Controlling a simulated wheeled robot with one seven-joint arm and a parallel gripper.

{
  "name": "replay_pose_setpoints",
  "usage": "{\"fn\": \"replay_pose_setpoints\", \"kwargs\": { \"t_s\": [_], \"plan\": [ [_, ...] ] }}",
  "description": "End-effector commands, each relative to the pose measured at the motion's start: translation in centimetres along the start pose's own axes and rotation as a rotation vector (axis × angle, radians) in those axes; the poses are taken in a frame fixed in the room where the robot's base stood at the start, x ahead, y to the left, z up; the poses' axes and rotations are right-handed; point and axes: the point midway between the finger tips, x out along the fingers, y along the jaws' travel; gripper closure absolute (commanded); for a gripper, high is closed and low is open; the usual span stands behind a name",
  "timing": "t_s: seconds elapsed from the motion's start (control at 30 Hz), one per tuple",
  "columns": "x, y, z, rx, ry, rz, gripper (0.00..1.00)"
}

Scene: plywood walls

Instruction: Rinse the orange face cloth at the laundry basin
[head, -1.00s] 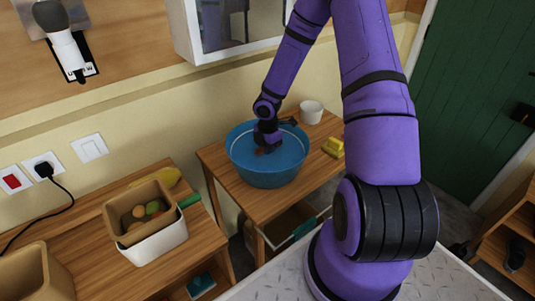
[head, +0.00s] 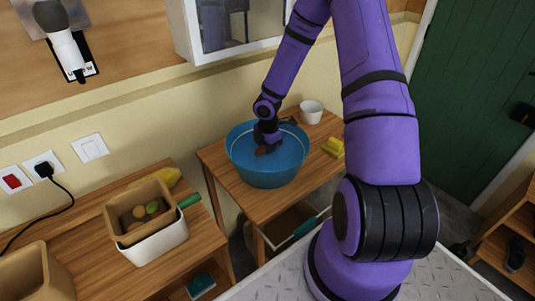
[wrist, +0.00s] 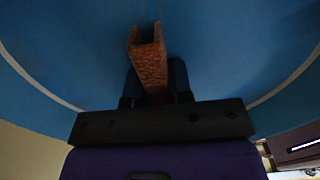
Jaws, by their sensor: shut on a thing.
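The laundry basin (head: 268,175) is a round blue tub with a pale line inside its rim, standing on a small wooden table. My gripper (head: 266,147) reaches down inside it. In the wrist view my gripper (wrist: 155,82) is shut on the orange face cloth (wrist: 149,62), which looks brownish orange and folded into an upright channel shape. The cloth also shows as a small dark orange patch in the head view (head: 262,151). The blue inside of the basin surrounds it. I cannot tell whether the cloth touches the bottom.
A white cup (head: 311,112) stands behind the basin and a yellow block (head: 334,147) to its right. On the left table are a tan bin of round items (head: 121,227) in a white box, a yellow object (head: 165,179) and a green handle (head: 189,201). A white cabinet hangs above.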

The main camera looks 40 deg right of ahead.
Motion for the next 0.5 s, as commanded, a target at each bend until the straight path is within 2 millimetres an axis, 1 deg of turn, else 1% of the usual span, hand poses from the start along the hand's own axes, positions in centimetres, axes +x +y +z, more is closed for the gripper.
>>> {"fn": "replay_pose_setpoints", "kwargs": {
  "t_s": [0.4,0.5],
  "plan": [
    [-0.02,0.01,0.0,0.0,0.0,0.0,1.0],
    [-0.32,0.03,0.02,0.0,0.0,0.001,1.0]
  ]
}}
